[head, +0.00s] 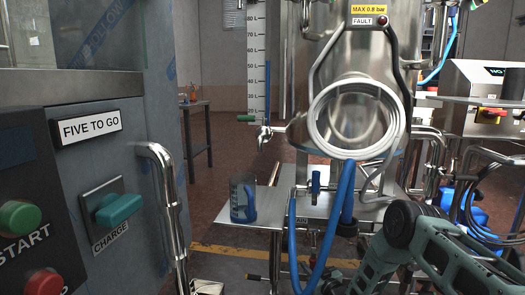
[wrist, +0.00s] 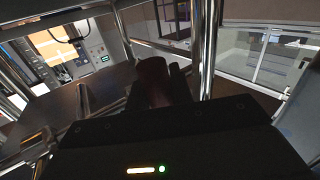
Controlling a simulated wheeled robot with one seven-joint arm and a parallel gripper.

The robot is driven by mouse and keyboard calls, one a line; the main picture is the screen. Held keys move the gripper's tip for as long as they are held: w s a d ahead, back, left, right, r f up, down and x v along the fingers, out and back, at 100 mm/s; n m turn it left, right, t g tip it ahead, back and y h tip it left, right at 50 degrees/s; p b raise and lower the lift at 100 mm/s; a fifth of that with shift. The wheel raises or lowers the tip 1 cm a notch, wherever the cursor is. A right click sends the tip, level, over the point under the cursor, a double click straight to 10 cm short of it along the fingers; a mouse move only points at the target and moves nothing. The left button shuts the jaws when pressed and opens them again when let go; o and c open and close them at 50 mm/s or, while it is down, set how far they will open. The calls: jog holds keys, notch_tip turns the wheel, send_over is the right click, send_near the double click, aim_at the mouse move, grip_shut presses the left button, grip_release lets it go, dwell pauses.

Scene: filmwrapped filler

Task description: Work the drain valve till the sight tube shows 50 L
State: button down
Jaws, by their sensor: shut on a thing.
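The sight tube scale (head: 256,60) stands left of the steel tank (head: 345,75) in the head view. In the wrist view my gripper (wrist: 158,88) is shut on a dark reddish, rounded thing (wrist: 152,70), perhaps the drain valve's handle; the dim picture leaves this unsure. In the head view my fingertips are hidden, and I cannot make out the gripped thing there. A blue-handled fitting (head: 316,183) sits below the tank.
A green-handled tap (head: 246,118) is at the sight tube's foot. A coiled white hose (head: 313,120) hangs before the tank. A control cabinet (head: 90,165) with a steel rail blocks the left.

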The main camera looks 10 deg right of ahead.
jog(key=shift+w+a+m, duration=0.1)
jog(key=shift+a+m, duration=0.1)
jog(key=shift+m, duration=0.1)
dwell(0.4)
jog(key=c, duration=1.2)
grip_release()
jog(key=shift+c, duration=0.2)
jog(key=p+v, duration=0.5)
jog(key=v, duration=1.2)
jog(key=shift+s+f+p, duration=0.2)
jog(key=shift+p, duration=0.2)
